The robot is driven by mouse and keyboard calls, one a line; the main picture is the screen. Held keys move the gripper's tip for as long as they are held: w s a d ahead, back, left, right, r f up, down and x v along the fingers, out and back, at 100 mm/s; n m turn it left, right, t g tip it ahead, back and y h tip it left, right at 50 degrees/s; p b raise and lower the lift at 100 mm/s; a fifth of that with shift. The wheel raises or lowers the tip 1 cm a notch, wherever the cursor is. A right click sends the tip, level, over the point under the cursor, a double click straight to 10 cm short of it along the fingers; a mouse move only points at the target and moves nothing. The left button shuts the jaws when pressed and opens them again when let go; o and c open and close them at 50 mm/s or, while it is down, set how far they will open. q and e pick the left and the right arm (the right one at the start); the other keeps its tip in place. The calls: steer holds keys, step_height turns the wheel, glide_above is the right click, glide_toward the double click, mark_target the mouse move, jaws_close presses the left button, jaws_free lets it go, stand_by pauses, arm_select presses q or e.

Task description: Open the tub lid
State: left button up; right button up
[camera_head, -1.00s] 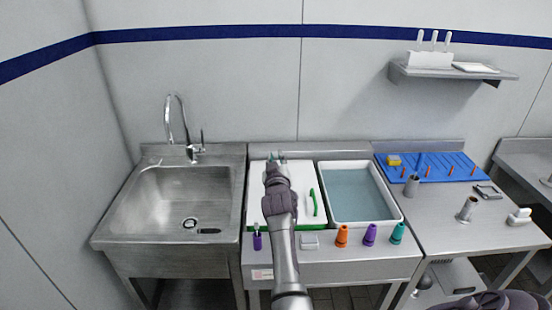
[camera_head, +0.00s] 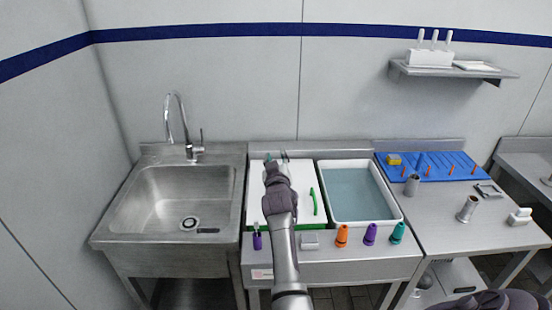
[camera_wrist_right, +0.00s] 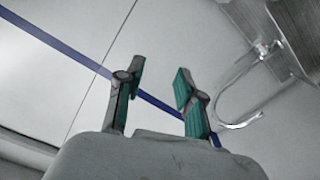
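A white tub lid (camera_head: 302,179) lies flat over the left tub, left of the open tub of water. A green brush (camera_head: 313,201) lies on the lid's right part. A green edge (camera_head: 311,225) shows below the lid's front. My right gripper (camera_head: 276,158) is over the back part of the lid, and its arm hides the lid's middle. In the right wrist view, my right gripper (camera_wrist_right: 158,85) has its green-padded fingers apart with nothing between them, pointing toward the wall. Whether it touches the lid cannot be told. My left gripper is not in view.
The open white tub (camera_head: 395,206) of water stands to the right. Bottles in purple (camera_head: 257,240), orange (camera_head: 342,236) and teal (camera_head: 398,233) stand along the front edge. A sink (camera_head: 128,210) with a tall faucet (camera_head: 185,130) is on the left. A blue peg mat (camera_head: 445,165) lies at right.

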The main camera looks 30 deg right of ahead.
step_height(320, 180, up, 10)
stand_by(0.5)
